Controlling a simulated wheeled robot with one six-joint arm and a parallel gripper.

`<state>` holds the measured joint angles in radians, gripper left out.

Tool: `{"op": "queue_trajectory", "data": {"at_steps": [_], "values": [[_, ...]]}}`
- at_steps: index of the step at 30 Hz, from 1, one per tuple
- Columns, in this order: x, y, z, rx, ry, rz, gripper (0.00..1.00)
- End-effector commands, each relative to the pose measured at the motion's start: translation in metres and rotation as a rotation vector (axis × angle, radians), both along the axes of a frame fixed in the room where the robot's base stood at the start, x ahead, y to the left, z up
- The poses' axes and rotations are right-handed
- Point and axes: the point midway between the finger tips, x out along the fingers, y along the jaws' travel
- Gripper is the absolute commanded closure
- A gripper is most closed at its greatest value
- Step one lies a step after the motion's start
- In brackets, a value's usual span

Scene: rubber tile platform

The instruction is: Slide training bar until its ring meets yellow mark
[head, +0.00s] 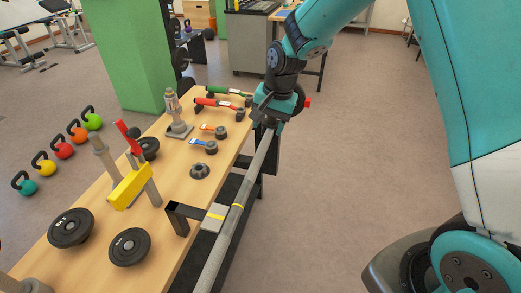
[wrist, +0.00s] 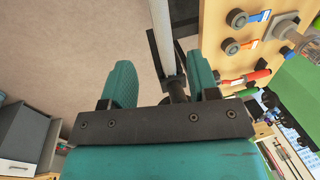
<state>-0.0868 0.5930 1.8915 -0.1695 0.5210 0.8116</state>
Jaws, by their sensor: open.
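The training bar (head: 225,243) is a long grey rod along the right edge of the wooden table. A yellow ring (head: 237,206) goes around it. The yellow mark (head: 215,215) is a stripe on a grey plate left of the bar; the ring appears slightly farther up the bar than the stripe. My gripper (head: 270,112) is at the bar's far end, hiding part of it. In the wrist view my gripper's teal fingers (wrist: 160,75) are apart. The bar (wrist: 160,25) runs between them, nearer the right finger; contact is unclear.
The table (head: 170,215) carries weight plates (head: 130,247), a yellow block (head: 129,187), upright posts and red and green handles (head: 218,104). A black bracket (head: 180,217) holds the marked plate. A green pillar (head: 130,55) stands behind. Floor right of the bar is clear.

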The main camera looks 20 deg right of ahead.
Motion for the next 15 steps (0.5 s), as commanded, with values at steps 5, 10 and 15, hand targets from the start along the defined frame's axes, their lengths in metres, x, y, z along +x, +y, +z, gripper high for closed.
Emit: {"op": "queue_trajectory", "data": {"at_steps": [5, 10, 15], "values": [[0.004, 0.007, -0.04, -0.001, 0.006, 0.003, 0.45], [0.008, 0.012, -0.074, 0.0, 0.004, 0.003, 0.45], [0.011, 0.016, -0.098, 0.0, 0.002, 0.002, 0.45]]}}
